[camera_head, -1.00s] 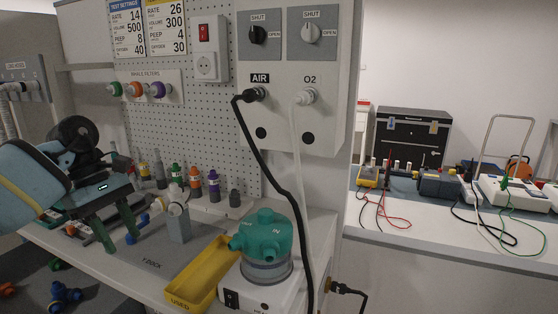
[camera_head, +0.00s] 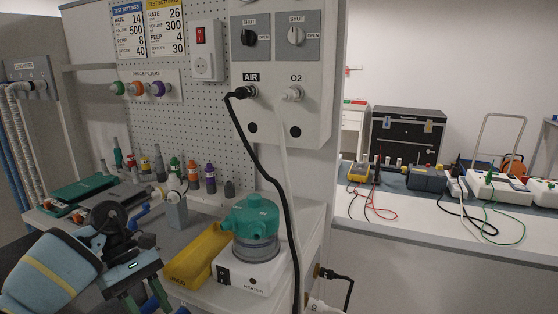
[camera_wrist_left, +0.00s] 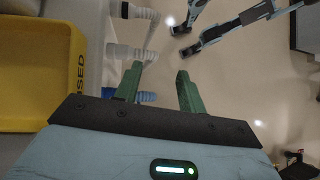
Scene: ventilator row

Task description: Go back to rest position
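My left gripper (camera_head: 140,298) is low at the left front in the head view, beside the near edge of the work surface (camera_head: 209,292). In the left wrist view its two green fingers (camera_wrist_left: 160,70) are apart, with only floor showing between the tips. A blue and white fitting shows behind the left finger there, and I cannot tell how far below it lies. My right gripper is in neither view.
A yellow USED tray (camera_head: 197,262) and a white heater (camera_head: 250,272) with a green-topped chamber (camera_head: 250,216) stand near the left gripper. A black hose (camera_head: 270,178) hangs from the AIR outlet. A side bench (camera_head: 420,213) with instruments is at right. Open floor shows below the gripper.

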